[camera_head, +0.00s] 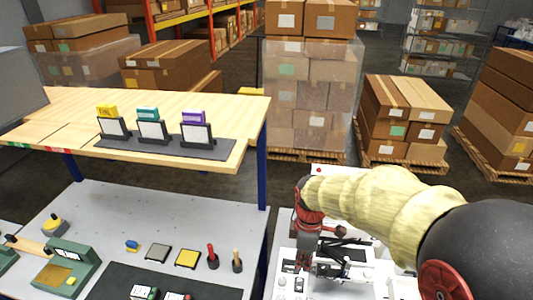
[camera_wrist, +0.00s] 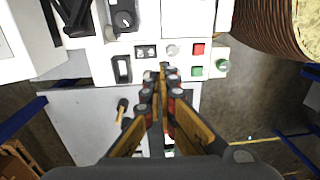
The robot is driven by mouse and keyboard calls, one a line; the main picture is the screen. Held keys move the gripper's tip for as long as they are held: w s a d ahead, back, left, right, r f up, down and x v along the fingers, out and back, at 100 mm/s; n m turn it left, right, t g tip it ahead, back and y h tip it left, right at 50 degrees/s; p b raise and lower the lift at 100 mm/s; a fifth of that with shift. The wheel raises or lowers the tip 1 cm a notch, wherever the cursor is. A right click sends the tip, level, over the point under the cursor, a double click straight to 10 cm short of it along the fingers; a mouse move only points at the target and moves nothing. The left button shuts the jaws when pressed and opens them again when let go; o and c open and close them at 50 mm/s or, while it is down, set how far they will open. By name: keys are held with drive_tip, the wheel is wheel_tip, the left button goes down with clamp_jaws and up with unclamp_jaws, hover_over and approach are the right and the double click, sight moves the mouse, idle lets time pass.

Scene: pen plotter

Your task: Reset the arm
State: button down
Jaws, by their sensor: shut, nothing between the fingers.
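My gripper (camera_wrist: 163,88) is in the middle of the wrist view, with its two orange-and-black fingers drawn together and nothing between them. Below its fingertips is a white control panel (camera_wrist: 178,20) with a red button (camera_wrist: 198,48), a green button (camera_wrist: 196,71), a black dial (camera_wrist: 122,18) and a black switch (camera_wrist: 122,68). I cannot tell whether the fingertips touch the panel. In the head view my arm reaches in from the lower right and bends down over the white machine (camera_head: 345,288), hiding part of it. The fingertips are hard to make out there.
A wooden shelf (camera_head: 75,105) holds yellow, teal and purple items in black stands. Below it, a grey worktop (camera_head: 100,205) carries a green device (camera_head: 68,268), pads and small-handled tools. Boxes on pallets (camera_head: 400,110) stand behind.

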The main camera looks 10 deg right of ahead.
drive_tip(key=s+r+m+t+b, duration=0.2)
drive_tip(key=s+m+t+b, duration=0.1)
drive_tip(key=s+m+b, duration=0.3)
drive_tip(key=s+d+r+m+t+b, duration=0.1)
drive_tip(key=s+r+m+t+b, duration=0.2)
drive_tip(key=s+m+b, duration=0.3)
drive_tip(key=shift+s+d+m, duration=0.3)
drive_tip(key=shift+s+m, duration=0.9)
